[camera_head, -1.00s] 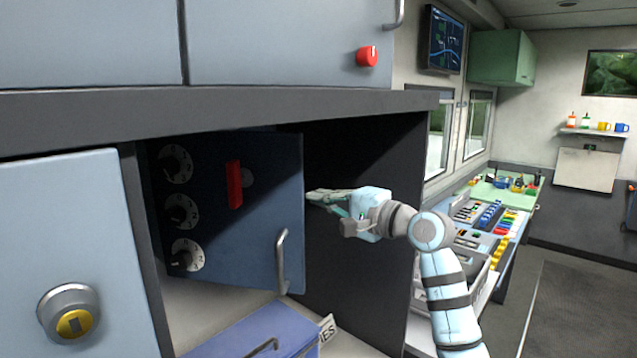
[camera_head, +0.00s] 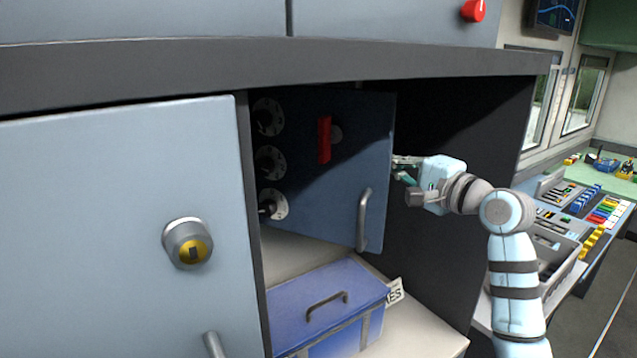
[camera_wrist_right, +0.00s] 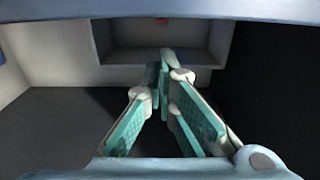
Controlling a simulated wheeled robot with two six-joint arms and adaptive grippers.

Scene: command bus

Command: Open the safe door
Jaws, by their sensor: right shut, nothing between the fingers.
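The safe door (camera_head: 345,205) is a dark blue panel with three round dials, a red lever (camera_head: 324,139) and a silver handle (camera_head: 364,220). It appears to stand partly swung out, with its free edge on the right and a dark space beyond that edge. My right gripper (camera_head: 398,168) is beside this free edge, above the height of the silver handle. Its fingers are shut and empty; whether the tips touch the door is unclear. In the wrist view the closed fingers (camera_wrist_right: 164,85) point toward a grey recess. My left gripper is not in view.
A blue box (camera_head: 325,300) with a handle sits on the shelf below the door. A light-blue cabinet door (camera_head: 110,230) with a yellow-centred lock stands at left. A dark ledge (camera_head: 290,75) runs above. A control console (camera_head: 590,215) is at right.

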